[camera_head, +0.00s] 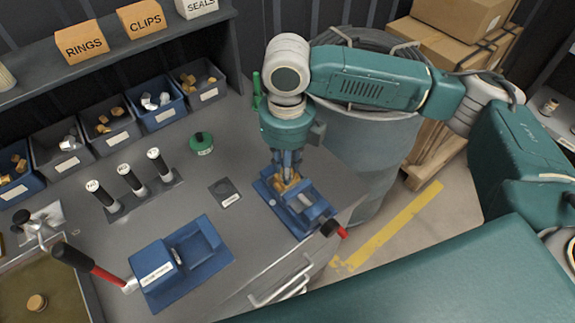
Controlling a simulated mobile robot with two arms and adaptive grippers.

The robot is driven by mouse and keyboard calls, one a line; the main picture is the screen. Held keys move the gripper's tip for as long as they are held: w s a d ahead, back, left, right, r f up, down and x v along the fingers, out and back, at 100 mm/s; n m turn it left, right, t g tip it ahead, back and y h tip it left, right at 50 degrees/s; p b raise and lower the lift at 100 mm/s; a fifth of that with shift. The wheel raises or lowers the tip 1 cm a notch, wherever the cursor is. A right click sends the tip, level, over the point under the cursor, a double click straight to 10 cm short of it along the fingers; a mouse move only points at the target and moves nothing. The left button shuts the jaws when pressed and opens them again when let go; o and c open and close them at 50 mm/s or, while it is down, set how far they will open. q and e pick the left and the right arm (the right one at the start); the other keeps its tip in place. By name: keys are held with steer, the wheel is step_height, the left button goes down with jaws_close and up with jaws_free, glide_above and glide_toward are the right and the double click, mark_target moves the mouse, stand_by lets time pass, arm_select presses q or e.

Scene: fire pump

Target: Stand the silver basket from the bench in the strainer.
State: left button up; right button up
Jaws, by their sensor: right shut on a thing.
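My right gripper (287,172) points down over a blue vice-like fixture (315,213) at the right end of the grey bench. It is shut on a small brass-coloured thing (287,184), which sits low between the fingers at the fixture. The fingers partly hide it, and I cannot tell whether it is the strainer or a part of it. A small pale silver piece (305,201) shows in the fixture beside it. I cannot make out the silver basket for certain. My left gripper is not in view.
A second blue fixture (195,246) with a red-handled lever (105,273) stands at the front. Three black posts (130,180), a green round item (201,143) and a dark pad (226,191) stand on the bench. Bins of fittings (160,104) line the back. A grey barrel (370,150) stands right.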

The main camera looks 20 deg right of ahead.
steer(key=o, duration=1)
steer(key=shift+s+f, duration=0.35)
steer(key=shift+f, duration=0.25)
steer(key=shift+c, duration=0.2)
steer(key=shift+o, duration=0.3)
steer(key=shift+w+f, duration=0.1)
steer(key=shift+w, duration=0.05)
steer(key=shift+w, duration=0.1)
step_height(320, 180, up, 14)
steer(key=b, duration=0.2)
steer(key=shift+w+f, duration=0.15)
steer(key=shift+w, duration=0.05)
